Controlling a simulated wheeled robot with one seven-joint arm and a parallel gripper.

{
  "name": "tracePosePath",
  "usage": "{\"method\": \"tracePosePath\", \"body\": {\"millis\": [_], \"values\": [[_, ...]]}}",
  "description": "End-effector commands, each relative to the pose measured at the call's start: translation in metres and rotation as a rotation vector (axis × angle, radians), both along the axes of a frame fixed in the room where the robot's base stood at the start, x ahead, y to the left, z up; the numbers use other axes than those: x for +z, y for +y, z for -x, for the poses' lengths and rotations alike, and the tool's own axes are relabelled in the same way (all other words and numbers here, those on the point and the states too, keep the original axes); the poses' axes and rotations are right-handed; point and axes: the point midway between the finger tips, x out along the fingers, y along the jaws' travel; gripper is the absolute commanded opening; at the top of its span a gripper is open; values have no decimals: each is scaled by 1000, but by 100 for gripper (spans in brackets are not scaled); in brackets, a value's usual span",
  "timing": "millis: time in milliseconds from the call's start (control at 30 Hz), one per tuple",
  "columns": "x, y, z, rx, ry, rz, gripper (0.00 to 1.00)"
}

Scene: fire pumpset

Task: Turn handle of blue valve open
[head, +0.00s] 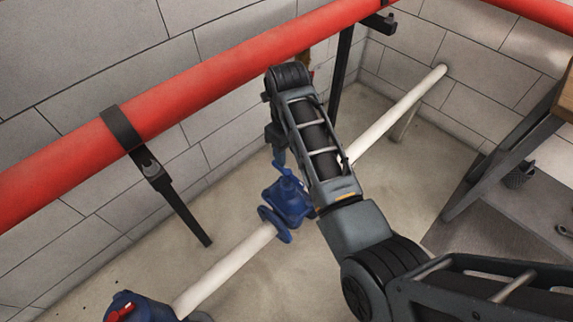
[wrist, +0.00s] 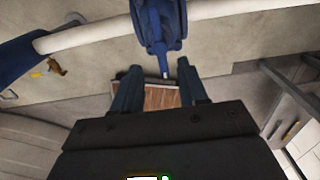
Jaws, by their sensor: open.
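The blue valve (head: 287,202) sits on a white pipe in the middle of the head view, with its blue handle (head: 283,168) on top. My arm partly covers its right side. In the wrist view the blue valve (wrist: 158,22) is at the top centre, and its narrow handle (wrist: 163,66) points down the picture. My gripper (wrist: 159,72) is open, with one finger on each side of the handle's end in that view. I see no clear contact, and I cannot tell the depth between them. In the head view my gripper (head: 278,150) is partly hidden by my arm, just above the valve.
A thick red pipe (head: 200,75) runs along the block wall above the valve, with dark supports (head: 178,205). The white pipe (head: 225,268) leads to a blue fitting with a red part (head: 122,313) at lower left. A dark-legged bench (head: 480,165) stands at right.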

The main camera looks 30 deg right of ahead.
Motion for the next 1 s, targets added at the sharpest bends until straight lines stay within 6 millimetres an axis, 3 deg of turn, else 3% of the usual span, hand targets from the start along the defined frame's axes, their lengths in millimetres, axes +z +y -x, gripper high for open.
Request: {"method": "tracePosePath", "body": {"millis": [500, 867, 1000], "values": [[-69, 0, 1, 2, 1, 0, 43], [-76, 0, 1, 2, 0, 0, 43], [-76, 0, 1, 2, 0, 0, 32]]}}
